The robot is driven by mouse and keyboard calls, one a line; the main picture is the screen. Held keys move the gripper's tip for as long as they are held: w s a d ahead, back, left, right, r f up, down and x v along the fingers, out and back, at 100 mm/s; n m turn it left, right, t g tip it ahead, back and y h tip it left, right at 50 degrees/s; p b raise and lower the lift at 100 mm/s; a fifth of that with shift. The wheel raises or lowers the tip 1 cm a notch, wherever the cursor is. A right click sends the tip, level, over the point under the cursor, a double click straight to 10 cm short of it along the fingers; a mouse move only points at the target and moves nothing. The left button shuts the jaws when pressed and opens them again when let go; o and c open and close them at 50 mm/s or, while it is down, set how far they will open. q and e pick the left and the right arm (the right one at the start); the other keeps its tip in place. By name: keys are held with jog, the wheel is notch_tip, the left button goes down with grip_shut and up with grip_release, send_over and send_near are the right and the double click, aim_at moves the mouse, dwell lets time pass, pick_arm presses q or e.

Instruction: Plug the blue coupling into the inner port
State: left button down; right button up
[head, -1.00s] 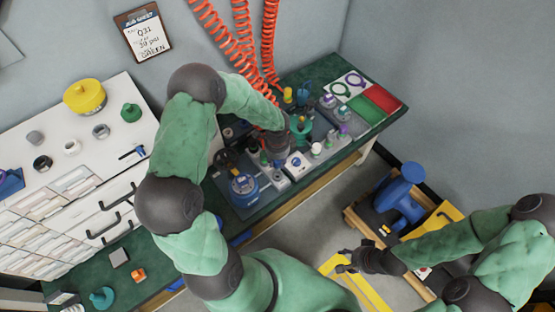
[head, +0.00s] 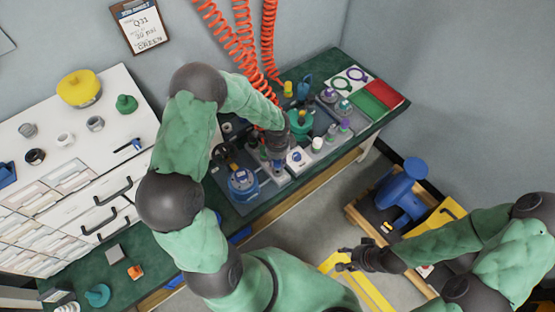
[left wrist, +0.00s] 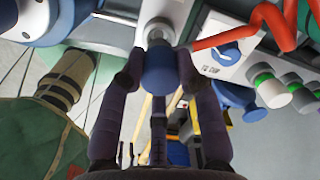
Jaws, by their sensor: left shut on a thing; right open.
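The blue coupling (left wrist: 160,70) is between the fingers of my left gripper (left wrist: 158,62), which is shut on it. In the left wrist view, its far end is at a silver round port (left wrist: 158,32) on a pale block. I cannot tell whether it touches or is seated in the port. In the head view my left gripper (head: 277,160) is over the test bench, and my arm hides part of the fixture. I cannot tell from the pictures which port is the inner one. My right gripper (head: 347,262) is open and empty, away from the bench.
A red-orange hose (left wrist: 240,28) passes close by. A blue pot (head: 243,184) stands left of my left gripper. A wooden crate (head: 352,222) stands on the floor.

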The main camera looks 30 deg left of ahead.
pick_arm(q)
jog(key=shift+f+b, duration=1.15)
jog(key=shift+f, duration=0.3)
dwell(0.8)
jog(key=c, duration=0.8)
grip_release()
notch_tip(320, 180, up, 12)
jog(key=shift+s+r, duration=0.1)
jog(key=shift+s, duration=0.05)
jog(key=s+d+f+n+h, duration=0.4)
jog(key=s+d+f+n, duration=1.2)
jog(key=d+f, duration=0.2)
jog(key=shift+s+f, duration=0.35)
jog(key=shift+f, duration=0.6)
